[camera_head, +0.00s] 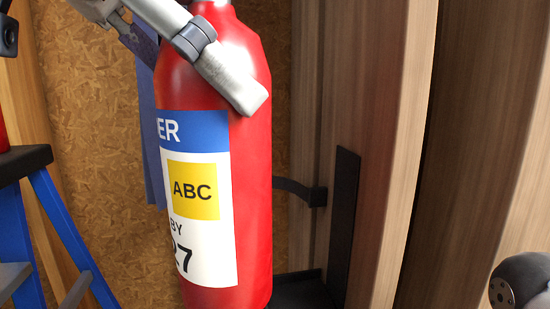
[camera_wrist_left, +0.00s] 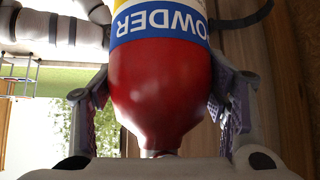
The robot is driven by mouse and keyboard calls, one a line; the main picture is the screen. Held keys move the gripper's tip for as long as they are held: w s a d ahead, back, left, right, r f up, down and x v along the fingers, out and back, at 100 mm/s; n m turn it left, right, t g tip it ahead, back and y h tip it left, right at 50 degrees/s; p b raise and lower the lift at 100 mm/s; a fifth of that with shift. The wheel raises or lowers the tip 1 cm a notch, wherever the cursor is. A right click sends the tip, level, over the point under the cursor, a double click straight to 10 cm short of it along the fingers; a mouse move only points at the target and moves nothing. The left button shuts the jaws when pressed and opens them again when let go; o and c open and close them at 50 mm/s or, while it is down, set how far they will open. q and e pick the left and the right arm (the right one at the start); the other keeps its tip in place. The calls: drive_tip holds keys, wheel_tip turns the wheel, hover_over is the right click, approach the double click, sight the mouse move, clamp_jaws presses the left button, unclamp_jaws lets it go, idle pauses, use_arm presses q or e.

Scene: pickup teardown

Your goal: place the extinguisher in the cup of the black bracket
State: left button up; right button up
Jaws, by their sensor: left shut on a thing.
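The red extinguisher (camera_head: 255,190), with a blue, white and yellow label, stands roughly upright in the head view. My left gripper (camera_head: 203,72) is shut around its upper body. In the left wrist view the extinguisher (camera_wrist_left: 160,90) appears upside down between the two fingers (camera_wrist_left: 165,100). The black bracket (camera_head: 343,215) is fixed to the wooden wall right of the extinguisher, with a curved arm reaching behind it. The bracket's cup (camera_head: 305,290) shows partly at the bottom. The extinguisher's base is cut off by the frame, so whether it sits in the cup cannot be told.
A blue ladder (camera_head: 62,225) with a dark top stands at the left, with a red thing at the frame edge. A blue item (camera_head: 150,135) hangs behind the extinguisher. Wooden studs (camera_head: 400,150) rise at the right. A dark rounded part (camera_head: 522,282) shows at the lower right.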

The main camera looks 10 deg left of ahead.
use_arm(q)
drive_tip(key=shift+w+d, duration=0.2)
drive_tip(key=shift+w, duration=0.05)
drive_tip(key=w+d+f, duration=0.7)
drive_tip(key=w+f, duration=0.4)
drive_tip(key=f, duration=0.1)
drive_tip(key=shift+f, duration=0.15)
drive_tip(key=shift+w+f, duration=0.1)
drive_tip(key=shift+f, duration=0.05)
drive_tip(key=o, duration=2)
drive_tip(key=shift+f, duration=0.25)
drive_tip(key=shift+c, duration=0.2)
